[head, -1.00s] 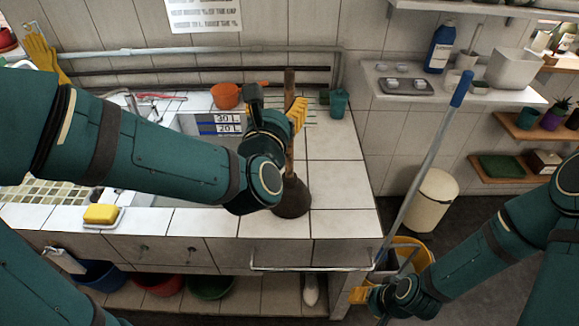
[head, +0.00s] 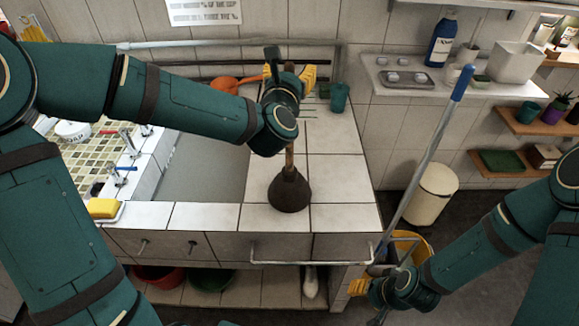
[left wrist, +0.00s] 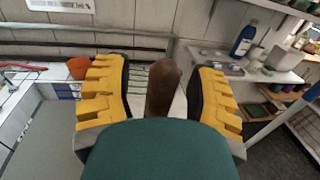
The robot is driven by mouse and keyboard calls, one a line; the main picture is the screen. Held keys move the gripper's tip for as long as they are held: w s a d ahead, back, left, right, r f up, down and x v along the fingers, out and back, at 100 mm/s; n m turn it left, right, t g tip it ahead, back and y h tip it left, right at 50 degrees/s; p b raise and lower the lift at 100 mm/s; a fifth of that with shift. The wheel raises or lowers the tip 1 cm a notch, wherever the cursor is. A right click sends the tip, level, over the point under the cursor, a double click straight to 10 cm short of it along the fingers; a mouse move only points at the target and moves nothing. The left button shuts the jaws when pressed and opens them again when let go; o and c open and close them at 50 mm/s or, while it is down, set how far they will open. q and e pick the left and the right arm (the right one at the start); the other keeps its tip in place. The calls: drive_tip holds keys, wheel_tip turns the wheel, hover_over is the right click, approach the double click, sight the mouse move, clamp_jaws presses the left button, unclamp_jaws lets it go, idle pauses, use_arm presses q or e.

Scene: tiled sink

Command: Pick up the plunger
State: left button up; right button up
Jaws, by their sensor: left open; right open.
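The plunger (head: 289,191) stands upright on the white tiled counter, its dark rubber cup down. Its wooden handle rises behind my left wrist, which hides the upper part in the head view. My left gripper (head: 291,75) is open at the height of the upper handle. In the left wrist view the handle top (left wrist: 163,88) shows between the two yellow fingers of my left gripper (left wrist: 160,95), with a gap on each side. My right gripper (head: 358,288) is low at the right, in front of the counter's front corner, away from the plunger.
The sink basin (head: 205,165) lies left of the plunger. An orange pot (head: 224,84) and a teal cup (head: 339,97) stand at the back. A yellow sponge (head: 103,207) lies at the front left. A blue-tipped pole (head: 430,150) leans at the right by a yellow bucket (head: 412,243).

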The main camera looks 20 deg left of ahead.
use_arm(q)
drive_tip(key=shift+w, duration=0.25)
drive_tip(key=shift+c, duration=0.5)
clamp_jaws()
drive_tip(key=shift+r, duration=0.1)
